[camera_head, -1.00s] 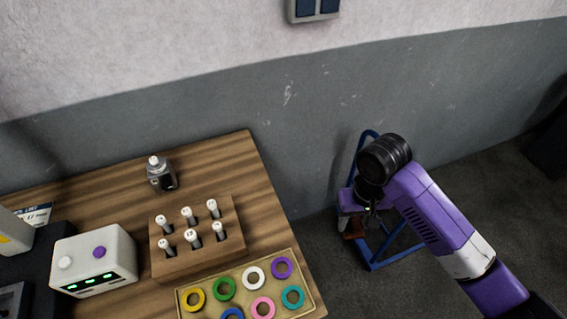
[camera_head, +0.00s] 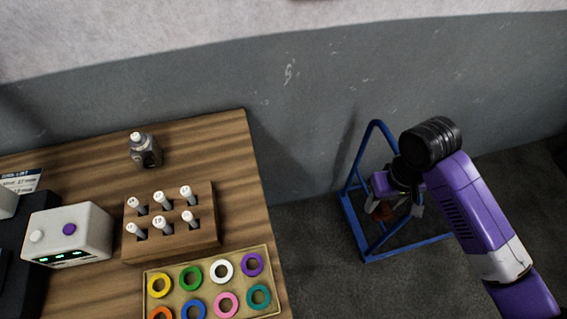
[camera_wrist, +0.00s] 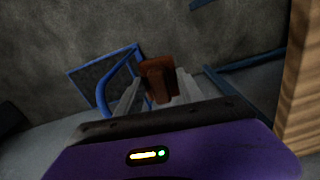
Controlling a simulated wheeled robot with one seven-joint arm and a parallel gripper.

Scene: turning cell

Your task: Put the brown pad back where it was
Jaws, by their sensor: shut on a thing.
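The brown pad (camera_wrist: 158,80) is between the fingertips of my gripper (camera_wrist: 160,92) in the wrist view, and my gripper is shut on it. The pad is held in the air in front of a blue tubular frame (camera_head: 352,215), which stands on the floor against the wall. The blue frame also shows behind the pad in the wrist view (camera_wrist: 122,58). I cannot tell whether the pad touches the frame.
The wooden table (camera_head: 236,150) is left of my arm. On it are a tray of coloured rings (camera_head: 276,298), a wooden block with several white-topped pins (camera_head: 172,243), a grey device (camera_head: 145,152) and a white box with buttons (camera_head: 69,232). The floor between table and frame is clear.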

